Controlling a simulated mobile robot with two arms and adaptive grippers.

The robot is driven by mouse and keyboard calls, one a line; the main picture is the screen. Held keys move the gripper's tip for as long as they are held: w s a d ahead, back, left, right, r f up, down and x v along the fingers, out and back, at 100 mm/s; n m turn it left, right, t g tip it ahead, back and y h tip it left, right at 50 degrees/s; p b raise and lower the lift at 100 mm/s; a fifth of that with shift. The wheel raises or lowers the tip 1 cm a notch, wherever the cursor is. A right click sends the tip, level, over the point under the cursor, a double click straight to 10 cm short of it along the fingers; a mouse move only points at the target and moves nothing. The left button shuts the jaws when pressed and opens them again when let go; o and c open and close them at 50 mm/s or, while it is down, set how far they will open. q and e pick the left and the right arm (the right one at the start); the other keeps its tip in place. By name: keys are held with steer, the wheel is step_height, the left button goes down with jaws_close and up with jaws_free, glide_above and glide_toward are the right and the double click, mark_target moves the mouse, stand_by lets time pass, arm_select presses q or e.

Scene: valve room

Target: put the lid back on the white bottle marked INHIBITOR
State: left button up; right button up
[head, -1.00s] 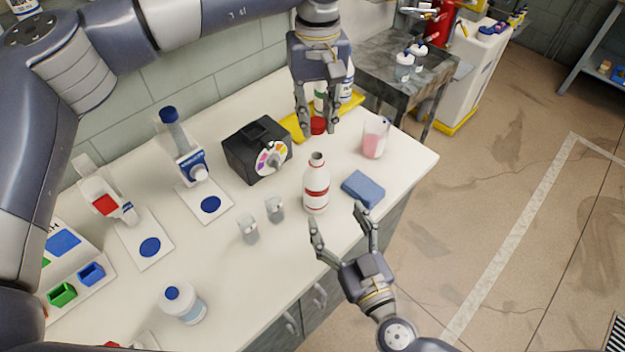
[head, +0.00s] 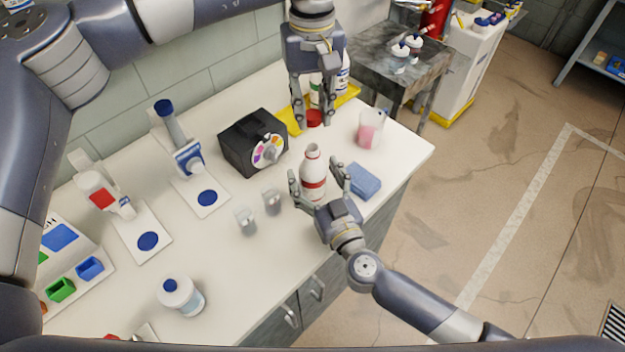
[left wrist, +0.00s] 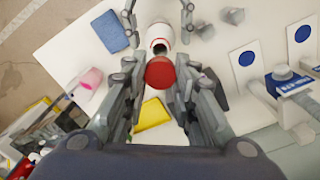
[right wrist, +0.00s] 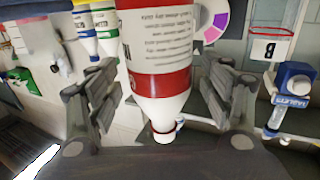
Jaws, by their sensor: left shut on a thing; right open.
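The white bottle (head: 313,174) with a red band stands upright and uncapped on the counter. It also shows in the left wrist view (left wrist: 160,38) and, large, with printed text in the right wrist view (right wrist: 158,50); its marking is not fully readable. My left gripper (head: 315,118) is shut on the red lid (head: 314,117), held above and behind the bottle; the lid shows in the left wrist view (left wrist: 160,73). My right gripper (head: 316,180) is open, with its fingers on either side of the bottle. I cannot tell whether they touch it.
A blue sponge (head: 363,181) and a beaker of pink liquid (head: 369,128) stand right of the bottle. Two small clear cups (head: 272,201) are to its left. A black box with a colour wheel (head: 252,143) and a yellow tray (head: 347,96) are behind.

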steer(key=shift+w+a, duration=0.25)
steer(key=shift+w, duration=0.35)
steer(key=c, duration=1.6)
arm_select(q)
steer(key=shift+f, duration=2.45)
steer(key=shift+f, duration=0.1)
steer(key=shift+f, duration=0.8)
steer(key=shift+f, duration=0.55)
